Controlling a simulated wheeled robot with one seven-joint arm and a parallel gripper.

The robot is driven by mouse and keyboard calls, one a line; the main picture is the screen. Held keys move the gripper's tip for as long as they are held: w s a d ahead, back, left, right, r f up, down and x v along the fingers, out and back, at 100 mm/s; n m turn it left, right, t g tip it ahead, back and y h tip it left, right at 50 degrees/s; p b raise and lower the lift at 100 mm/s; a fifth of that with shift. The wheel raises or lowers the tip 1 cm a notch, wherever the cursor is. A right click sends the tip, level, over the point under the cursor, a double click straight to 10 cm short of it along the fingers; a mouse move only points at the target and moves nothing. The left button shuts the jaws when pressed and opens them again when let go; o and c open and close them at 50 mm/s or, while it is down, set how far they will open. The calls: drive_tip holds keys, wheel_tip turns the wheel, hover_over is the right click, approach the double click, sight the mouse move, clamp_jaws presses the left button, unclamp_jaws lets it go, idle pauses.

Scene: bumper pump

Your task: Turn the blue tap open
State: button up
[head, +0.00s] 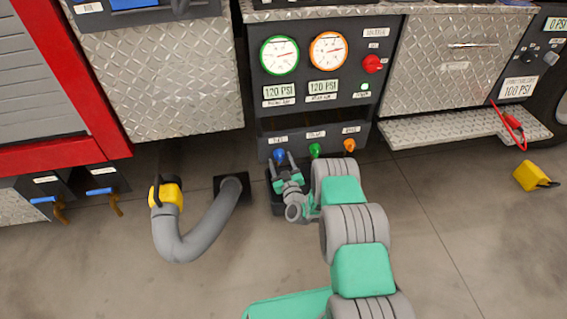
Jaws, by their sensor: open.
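The blue tap (279,154) is the leftmost of three small coloured taps on the dark lower panel of the truck. Green and orange taps sit to its right. My gripper (284,163) is just below and in front of the blue tap, with its fingers apart and pointing up towards it. The fingertips look very close to the tap, but I cannot tell whether they touch it. The tap's lower part is partly hidden by the gripper, and its turn position is too small to read.
The green tap (315,150) and orange tap (349,145) are close on the right. Two gauges (279,56) and a red knob (373,64) are above. A grey hose (190,240) with a yellow coupling stands left. A diamond-plate step (455,128) juts out right. The floor is mostly clear.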

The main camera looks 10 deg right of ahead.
drive_tip(key=shift+c, duration=0.2)
clamp_jaws()
drive_tip(key=shift+d, duration=0.2)
idle(0.4)
